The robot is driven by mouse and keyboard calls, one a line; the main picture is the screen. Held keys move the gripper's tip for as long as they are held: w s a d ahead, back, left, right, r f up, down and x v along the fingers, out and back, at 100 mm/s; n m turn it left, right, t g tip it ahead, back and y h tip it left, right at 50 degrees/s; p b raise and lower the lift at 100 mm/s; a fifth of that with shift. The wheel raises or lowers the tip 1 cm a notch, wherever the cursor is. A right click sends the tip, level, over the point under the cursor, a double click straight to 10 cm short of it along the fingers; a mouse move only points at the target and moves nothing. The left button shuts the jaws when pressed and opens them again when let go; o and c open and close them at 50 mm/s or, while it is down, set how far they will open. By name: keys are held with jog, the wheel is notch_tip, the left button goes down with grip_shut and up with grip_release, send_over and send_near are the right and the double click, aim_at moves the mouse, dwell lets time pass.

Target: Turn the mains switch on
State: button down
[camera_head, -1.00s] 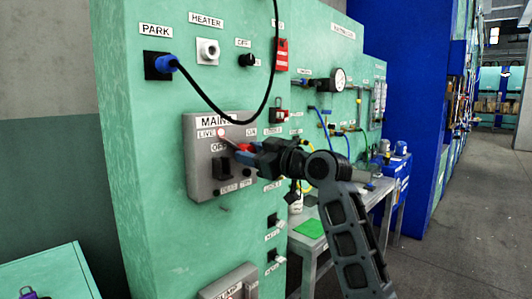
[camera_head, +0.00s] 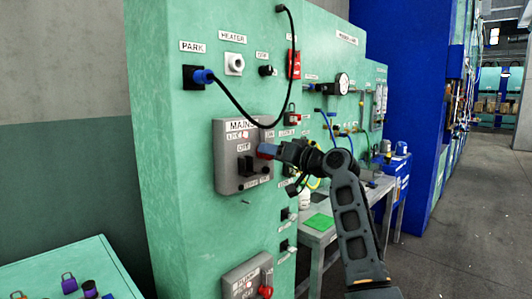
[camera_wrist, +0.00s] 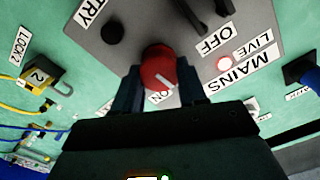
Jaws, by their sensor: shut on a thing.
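The grey MAINS box (camera_head: 228,182) is fixed on the green panel. Its red knob (camera_wrist: 156,66), with a white line, sits beside the ON label (camera_wrist: 160,98). The line slants to the lower right in the wrist view. My gripper (camera_head: 266,151) has its blue fingers on either side of the knob and is shut on it, hiding most of it in the head view. The LIVE lamp (camera_wrist: 225,63) looks red. A black handle (camera_head: 245,169) stands under the OFF label (camera_wrist: 207,41), and a black button (camera_wrist: 112,33) is by the TRY label.
A black cable (camera_head: 240,115) with a blue plug (camera_head: 202,76) loops above the box. A yellow padlock (camera_wrist: 42,76) hangs to the side. A grey bench (camera_head: 318,238) stands right of the panel, and a green table (camera_head: 80,271) is at lower left.

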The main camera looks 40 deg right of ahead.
jog(key=shift+m, duration=0.6)
jog(key=shift+f, duration=0.1)
jog(key=c, duration=0.6)
grip_release()
jog(key=s+b, duration=0.1)
jog(key=s, duration=0.6)
jog(key=shift+s+d, duration=0.15)
jog(key=shift+s, duration=0.25)
